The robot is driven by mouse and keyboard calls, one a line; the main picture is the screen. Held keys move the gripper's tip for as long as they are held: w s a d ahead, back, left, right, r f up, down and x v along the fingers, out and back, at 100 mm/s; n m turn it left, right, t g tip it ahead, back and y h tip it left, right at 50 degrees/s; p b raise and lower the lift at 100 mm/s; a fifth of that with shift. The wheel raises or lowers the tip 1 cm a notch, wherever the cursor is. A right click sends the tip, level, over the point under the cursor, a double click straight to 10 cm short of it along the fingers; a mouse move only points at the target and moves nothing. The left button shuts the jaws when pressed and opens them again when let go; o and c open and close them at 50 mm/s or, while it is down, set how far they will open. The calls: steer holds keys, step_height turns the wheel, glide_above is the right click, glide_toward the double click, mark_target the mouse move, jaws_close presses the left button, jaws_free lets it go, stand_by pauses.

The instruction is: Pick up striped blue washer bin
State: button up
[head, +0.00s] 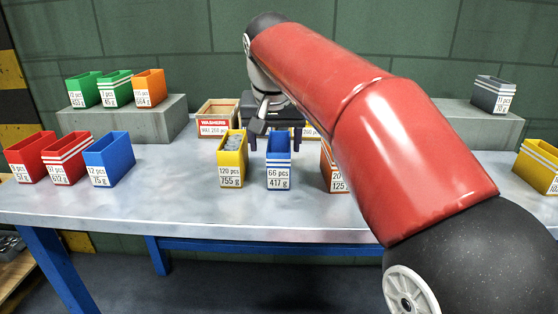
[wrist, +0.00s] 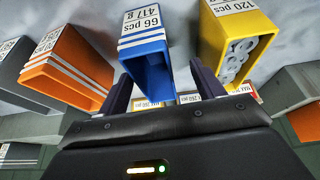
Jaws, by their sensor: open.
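The striped blue bin (head: 279,172) stands upright on the table, with a white label reading 66 pcs, 417 g. In the wrist view, the blue bin (wrist: 146,48) shows white stripes below its label, and its inside looks dark. My gripper (head: 275,137) is open at the rear end of this bin. In the wrist view, the fingers of my gripper (wrist: 163,88) are spread, one on each side of the bin's end, with nothing gripped. I cannot tell whether they touch its walls.
A yellow bin (head: 232,165) of grey parts stands close on the left. An orange bin (head: 328,168) stands on the right, partly behind my arm. A plain blue bin (head: 110,158) and red bins are farther left. A red-labelled washers crate (head: 213,130) stands behind.

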steer(key=x, duration=0.5)
steer(key=shift+w+d+f, duration=0.2)
steer(key=shift+w+d, duration=0.05)
steer(key=shift+d, duration=0.15)
steer(key=c, duration=1.1)
steer(key=shift+o, duration=0.2)
steer(key=shift+r, duration=0.15)
